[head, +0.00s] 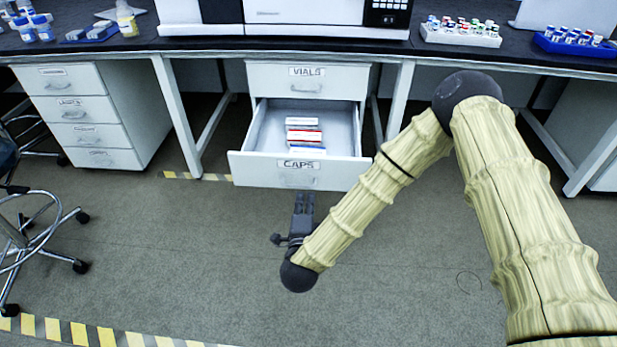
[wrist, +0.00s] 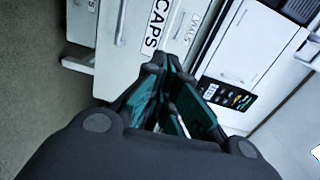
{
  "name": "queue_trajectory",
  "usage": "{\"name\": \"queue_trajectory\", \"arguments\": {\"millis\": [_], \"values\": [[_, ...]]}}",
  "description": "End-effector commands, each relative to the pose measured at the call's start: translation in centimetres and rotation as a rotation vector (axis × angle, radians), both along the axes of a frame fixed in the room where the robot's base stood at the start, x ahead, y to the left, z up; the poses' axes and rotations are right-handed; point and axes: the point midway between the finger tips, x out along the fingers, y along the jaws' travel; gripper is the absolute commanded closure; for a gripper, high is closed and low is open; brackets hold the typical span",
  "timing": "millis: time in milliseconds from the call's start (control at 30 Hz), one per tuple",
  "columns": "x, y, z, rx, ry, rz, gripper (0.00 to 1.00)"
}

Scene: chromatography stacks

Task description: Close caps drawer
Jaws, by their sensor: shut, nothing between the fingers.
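The caps drawer (head: 335,173) is a white drawer labelled CAPS, pulled well out of its cabinet below the VIALS drawer (head: 338,82). Several small boxes lie inside it. My gripper (head: 304,198) is shut and empty, just in front of the caps drawer's front panel and below its handle in the head view. In the wrist view, the shut fingertips (wrist: 166,62) appear close to the CAPS label on the drawer front (wrist: 108,62). I cannot tell whether they touch the panel. The VIALS drawer looks closed.
The dark bench top (head: 140,45) above holds an instrument (head: 305,18), a white vial rack (head: 460,38) and a blue rack (head: 575,48). A closed white drawer cabinet (head: 90,113) stands left, with a stool (head: 40,235) before it. The floor in front is clear.

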Motion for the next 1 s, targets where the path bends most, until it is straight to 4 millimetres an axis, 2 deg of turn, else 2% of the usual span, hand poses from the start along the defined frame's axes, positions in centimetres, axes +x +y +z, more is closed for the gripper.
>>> {"name": "queue_trajectory", "arguments": {"millis": [233,367,1000], "values": [[1.0,0.1,0.1,0.037,-0.032,-0.024,1.00],[2.4,0.1,0.1,0.036,-0.032,-0.024,1.00],[12.4,0.1,0.0,0.035,-0.031,-0.023,1.00]]}}
